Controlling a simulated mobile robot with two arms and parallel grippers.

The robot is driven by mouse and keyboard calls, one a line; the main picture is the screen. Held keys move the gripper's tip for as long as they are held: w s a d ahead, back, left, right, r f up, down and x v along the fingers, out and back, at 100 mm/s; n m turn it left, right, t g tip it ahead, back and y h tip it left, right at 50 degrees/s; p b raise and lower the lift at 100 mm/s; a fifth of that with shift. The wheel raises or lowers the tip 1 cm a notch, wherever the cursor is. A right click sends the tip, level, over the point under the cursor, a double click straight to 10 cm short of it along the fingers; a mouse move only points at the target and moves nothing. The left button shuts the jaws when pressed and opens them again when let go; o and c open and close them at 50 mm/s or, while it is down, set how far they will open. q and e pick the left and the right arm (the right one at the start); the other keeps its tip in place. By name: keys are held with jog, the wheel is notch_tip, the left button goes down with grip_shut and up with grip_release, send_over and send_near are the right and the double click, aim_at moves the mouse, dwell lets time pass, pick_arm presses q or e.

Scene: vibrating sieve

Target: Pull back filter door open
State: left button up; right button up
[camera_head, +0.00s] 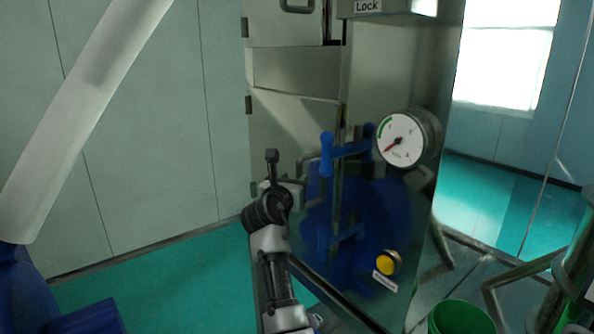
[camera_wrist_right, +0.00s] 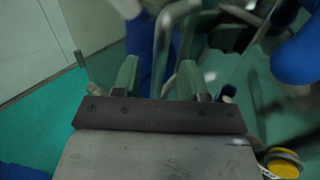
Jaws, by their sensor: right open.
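The filter door seems to be the lower metal door panel (camera_head: 280,122) on the left side of the machine, with hinges on its left edge. It looks closed, though my right arm hides its lower part. A bent metal handle (camera_head: 307,160) is on it, and in the right wrist view the silver handle bar (camera_wrist_right: 165,45) stands between my fingers. My right gripper (camera_head: 284,168) is at this handle; in the wrist view its two greenish fingers (camera_wrist_right: 158,78) are apart, one on each side of the bar. I cannot tell whether they touch it. My left gripper is not in view.
Blue clamp handles (camera_head: 327,155) and a pressure gauge (camera_head: 402,139) are right of the handle. A yellow button (camera_head: 388,263) is lower down. A green bucket (camera_head: 460,317) is at bottom right. A white pipe (camera_head: 85,115) crosses the upper left. Teal floor (camera_head: 180,275) is clear left of the machine.

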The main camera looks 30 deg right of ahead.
aim_at(298, 176)
jog(key=x, duration=0.3)
jog(key=shift+w+d+r+p, duration=0.15)
jog(key=shift+w+d+p, duration=0.05)
jog(key=shift+d+p, duration=0.15)
jog(key=shift+w+d, duration=0.3)
grip_shut()
